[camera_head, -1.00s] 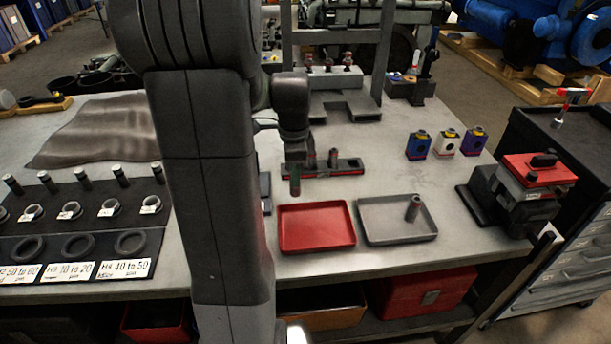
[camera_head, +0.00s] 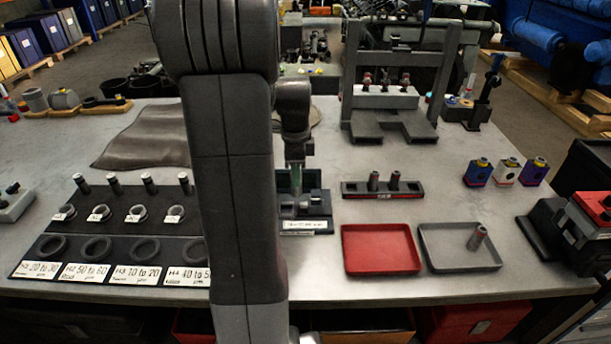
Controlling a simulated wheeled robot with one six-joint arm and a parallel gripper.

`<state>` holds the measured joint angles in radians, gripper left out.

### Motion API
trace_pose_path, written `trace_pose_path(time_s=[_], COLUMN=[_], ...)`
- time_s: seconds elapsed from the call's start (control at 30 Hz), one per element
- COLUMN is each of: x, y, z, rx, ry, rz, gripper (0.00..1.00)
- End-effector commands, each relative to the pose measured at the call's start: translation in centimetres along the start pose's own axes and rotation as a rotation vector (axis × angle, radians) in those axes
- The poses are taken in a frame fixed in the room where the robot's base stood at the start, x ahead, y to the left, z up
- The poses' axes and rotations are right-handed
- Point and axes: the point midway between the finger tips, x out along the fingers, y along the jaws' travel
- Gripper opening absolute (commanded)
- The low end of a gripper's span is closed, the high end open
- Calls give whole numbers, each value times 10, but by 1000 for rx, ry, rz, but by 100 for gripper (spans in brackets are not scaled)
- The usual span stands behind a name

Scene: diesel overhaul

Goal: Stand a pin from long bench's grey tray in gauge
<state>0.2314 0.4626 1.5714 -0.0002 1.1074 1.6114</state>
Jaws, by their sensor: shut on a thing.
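My gripper (camera_head: 296,190) hangs at the end of my arm, pointing down over a dark block with a white label (camera_head: 308,226), which looks like the gauge. The gripper is shut on a pin; the pin is small and dark here, and I cannot tell whether its lower end touches the block. The grey tray (camera_head: 432,263) lies on the long bench at right, with one grey pin (camera_head: 477,238) in it, tilted or upright. My arm hides part of the bench left of the block.
A red tray (camera_head: 381,271) lies left of the grey tray. A dark rack (camera_head: 352,188) with two upright pins stands behind it. Blue, white and purple blocks (camera_head: 508,171) stand at right. A grey frame (camera_head: 402,127) stands at the back. Labelled rings and pins fill the left mat (camera_head: 75,246).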

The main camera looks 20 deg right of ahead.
Motion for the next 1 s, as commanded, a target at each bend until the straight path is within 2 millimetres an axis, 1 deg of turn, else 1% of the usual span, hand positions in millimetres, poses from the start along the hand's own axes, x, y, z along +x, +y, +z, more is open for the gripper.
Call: trace_pose_path(time_s=[0.1, 0.3, 0.57, 0.97, 1.0], x=[-7, -10, -1, 27, 22], y=[-7, -14, -15, -15, -15], z=[13, 26, 27, 27, 27], rx=[0, 7, 8, 8, 8], ry=[0, 0, 0, 0, 0], rz=[1, 0, 0, 0, -1], gripper=[2, 2, 2, 2, 2])
